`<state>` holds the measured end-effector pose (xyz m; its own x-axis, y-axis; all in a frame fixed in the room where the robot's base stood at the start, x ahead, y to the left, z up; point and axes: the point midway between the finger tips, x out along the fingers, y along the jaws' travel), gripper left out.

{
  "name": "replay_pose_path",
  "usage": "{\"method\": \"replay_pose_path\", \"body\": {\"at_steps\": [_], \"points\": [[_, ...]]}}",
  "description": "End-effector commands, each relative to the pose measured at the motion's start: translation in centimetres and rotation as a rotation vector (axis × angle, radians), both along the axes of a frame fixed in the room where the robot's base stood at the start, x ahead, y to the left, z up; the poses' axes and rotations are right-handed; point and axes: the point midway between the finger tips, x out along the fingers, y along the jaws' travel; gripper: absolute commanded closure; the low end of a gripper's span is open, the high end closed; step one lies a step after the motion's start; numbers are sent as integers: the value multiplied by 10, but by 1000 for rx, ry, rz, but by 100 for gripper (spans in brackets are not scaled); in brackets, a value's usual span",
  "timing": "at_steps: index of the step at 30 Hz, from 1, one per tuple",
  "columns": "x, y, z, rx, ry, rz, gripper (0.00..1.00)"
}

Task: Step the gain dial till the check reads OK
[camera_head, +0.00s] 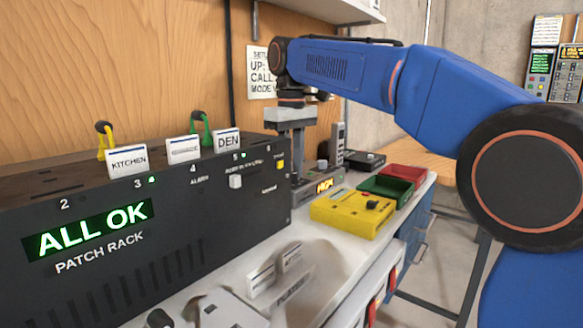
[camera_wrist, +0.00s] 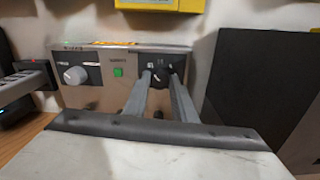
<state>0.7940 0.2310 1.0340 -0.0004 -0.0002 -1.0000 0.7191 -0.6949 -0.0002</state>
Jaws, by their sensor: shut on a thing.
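A small grey unit (camera_head: 309,191) with a lit amber display (camera_head: 325,185) stands at the right end of the black rack; the amber characters are hard to read. In the wrist view its front (camera_wrist: 97,97) carries a light grey knob (camera_wrist: 75,75), a green button (camera_wrist: 118,72) and a black dial (camera_wrist: 160,77). My gripper (camera_wrist: 160,84) is shut on the black dial, one finger on each side. I cannot read the labels or the dial's pointer. In the head view my gripper (camera_head: 297,150) points down at this unit, its fingertips partly hidden.
The black patch rack (camera_head: 200,215) shows green "ALL OK" and has yellow and green plugs with KITCHEN and DEN tags. A yellow box (camera_head: 352,212), green tray (camera_head: 386,188) and red tray (camera_head: 403,174) stand to the right.

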Motion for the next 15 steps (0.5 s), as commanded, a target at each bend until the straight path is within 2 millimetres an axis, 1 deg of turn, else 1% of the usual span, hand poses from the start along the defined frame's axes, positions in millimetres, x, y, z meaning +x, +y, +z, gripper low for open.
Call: {"method": "replay_pose_path", "body": {"at_steps": [8,15], "points": [[0,0,0,0,0,-132,98],[0,0,0,1,-1,-323,98]]}}
